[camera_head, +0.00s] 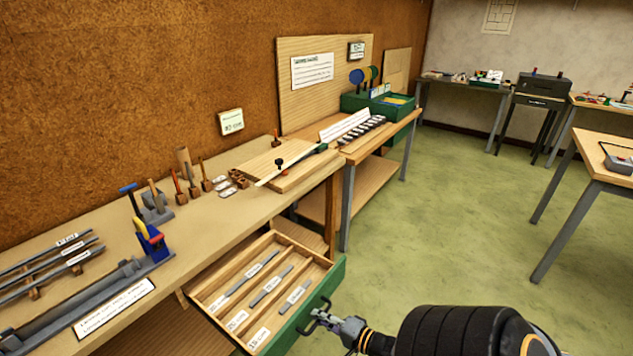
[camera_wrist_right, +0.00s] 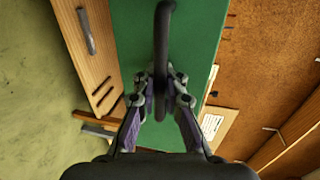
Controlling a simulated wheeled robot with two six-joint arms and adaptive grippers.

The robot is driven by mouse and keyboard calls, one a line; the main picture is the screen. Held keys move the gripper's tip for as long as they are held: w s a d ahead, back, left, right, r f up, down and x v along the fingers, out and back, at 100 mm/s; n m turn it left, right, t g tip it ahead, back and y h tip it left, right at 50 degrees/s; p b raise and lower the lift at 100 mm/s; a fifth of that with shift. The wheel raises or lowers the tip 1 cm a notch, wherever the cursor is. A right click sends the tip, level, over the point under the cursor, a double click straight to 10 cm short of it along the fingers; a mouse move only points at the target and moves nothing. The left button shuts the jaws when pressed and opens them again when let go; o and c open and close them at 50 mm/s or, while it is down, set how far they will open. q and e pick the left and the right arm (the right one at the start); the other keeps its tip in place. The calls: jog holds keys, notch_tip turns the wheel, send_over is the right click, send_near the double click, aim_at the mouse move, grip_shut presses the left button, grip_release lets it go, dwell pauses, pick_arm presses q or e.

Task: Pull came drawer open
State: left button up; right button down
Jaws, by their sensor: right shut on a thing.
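The came drawer (camera_head: 333,277) stands pulled out from under the workbench, with a green front and a pale wooden inside. Labelled strips of grey came (camera_head: 265,286) lie in its compartments. My right gripper (camera_head: 322,317) is at the drawer front, shut on the dark bar handle (camera_head: 318,306). In the right wrist view the fingers (camera_wrist_right: 161,95) close around the handle (camera_wrist_right: 163,40) against the green front (camera_wrist_right: 130,40). My left gripper is in neither view.
The workbench (camera_head: 225,226) above the drawer holds small tools, a cutting board (camera_head: 275,168) and a blue-and-yellow tool (camera_head: 153,238). A second bench with a green box (camera_head: 355,103) stands beyond. Green floor (camera_head: 440,220) to the right is clear up to another table (camera_head: 600,160).

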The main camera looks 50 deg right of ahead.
jog(key=shift+s, duration=0.5)
jog(key=c, duration=1.7)
grip_release()
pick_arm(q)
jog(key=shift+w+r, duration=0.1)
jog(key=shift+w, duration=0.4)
pick_arm(e)
jog(key=v, duration=1.2)
jog(key=shift+d, duration=0.1)
